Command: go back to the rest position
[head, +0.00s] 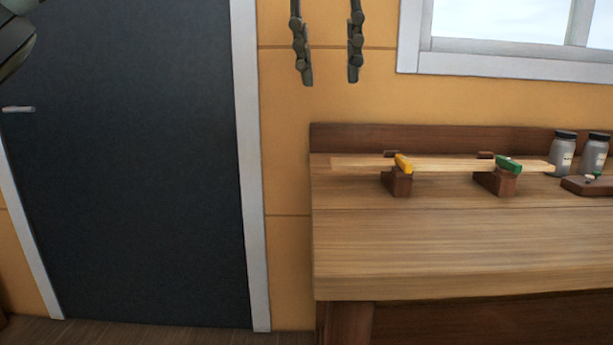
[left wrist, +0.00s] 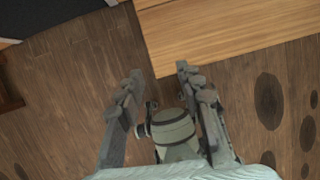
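My left gripper (head: 328,78) hangs at the top of the head view, fingers pointing down and well apart, with only the orange wall behind them. In the left wrist view its fingers (left wrist: 158,70) are also spread, with nothing held between the tips. They are over the plank floor, near the edge of the wooden bench (left wrist: 220,40). A part of my own body shows between and below the fingers there. My right gripper is not in either view.
The workbench (head: 450,240) carries a pale strip (head: 445,165) across two brown blocks, with a yellow clamp (head: 404,163) and a green clamp (head: 508,164). Jars (head: 562,155) and a small board (head: 588,186) stand at right. A dark door (head: 130,160) is left.

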